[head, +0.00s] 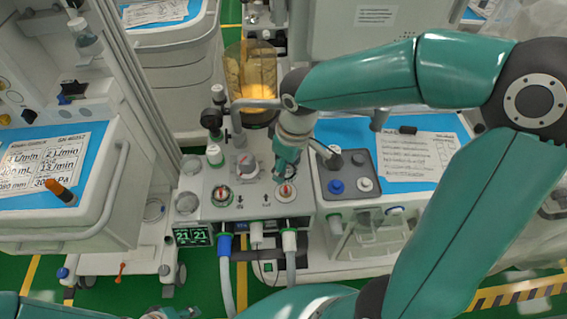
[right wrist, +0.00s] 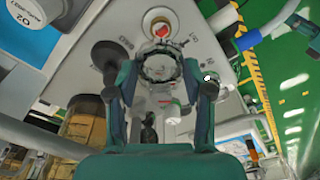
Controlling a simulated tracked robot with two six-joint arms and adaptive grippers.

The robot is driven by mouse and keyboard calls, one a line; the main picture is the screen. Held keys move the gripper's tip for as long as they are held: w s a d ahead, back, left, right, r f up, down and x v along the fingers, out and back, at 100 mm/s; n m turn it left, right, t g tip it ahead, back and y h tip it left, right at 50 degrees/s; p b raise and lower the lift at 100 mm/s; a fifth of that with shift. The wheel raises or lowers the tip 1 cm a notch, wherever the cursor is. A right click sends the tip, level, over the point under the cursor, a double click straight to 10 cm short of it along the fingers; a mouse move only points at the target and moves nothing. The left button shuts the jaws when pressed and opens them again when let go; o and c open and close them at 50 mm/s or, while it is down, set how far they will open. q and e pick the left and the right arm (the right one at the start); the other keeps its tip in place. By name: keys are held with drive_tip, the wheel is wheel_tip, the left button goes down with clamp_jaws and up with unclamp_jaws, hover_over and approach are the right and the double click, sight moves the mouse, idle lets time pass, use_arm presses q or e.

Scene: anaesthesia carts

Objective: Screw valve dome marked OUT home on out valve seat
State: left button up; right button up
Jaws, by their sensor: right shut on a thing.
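My right gripper (head: 285,168) hangs just behind the right-hand valve seat (head: 286,193) on the grey valve block. In the right wrist view its fingers (right wrist: 160,78) are shut on a clear, round valve dome (right wrist: 158,65) with a dark ring. The seat, with a red centre, shows beyond the dome in the right wrist view (right wrist: 160,28); dome and seat appear apart. I cannot read a mark on the dome. A similar red-centred valve (head: 222,196) sits at the left. Dark parts of what seems my left gripper (head: 168,313) show at the bottom edge; its jaws are unclear.
A grey knob (head: 246,165) and a black-topped post (head: 212,122) stand close behind the valves. An amber canister (head: 251,78) is further back. Hoses (head: 290,255) leave the block's front. A tray with blue and white caps (head: 350,175) lies at the right.

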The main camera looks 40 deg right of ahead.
sight(286, 187)
drive_tip(key=shift+f+b, duration=2.45)
drive_tip(key=shift+f, duration=0.45)
drive_tip(key=shift+s, duration=0.1)
drive_tip(key=shift+f+b, duration=1.05)
drive_tip(key=shift+b, duration=0.15)
drive_tip(key=o, duration=1.1)
drive_tip(key=shift+o, duration=0.2)
drive_tip(key=shift+r, duration=0.1)
drive_tip(key=r, duration=0.4)
drive_tip(key=s+r, duration=0.1)
drive_tip(key=r, duration=0.6)
drive_tip(key=shift+s+d+r, duration=0.15)
drive_tip(key=shift+d+r, duration=0.1)
drive_tip(key=shift+r, duration=0.1)
drive_tip(key=shift+r, duration=0.1)
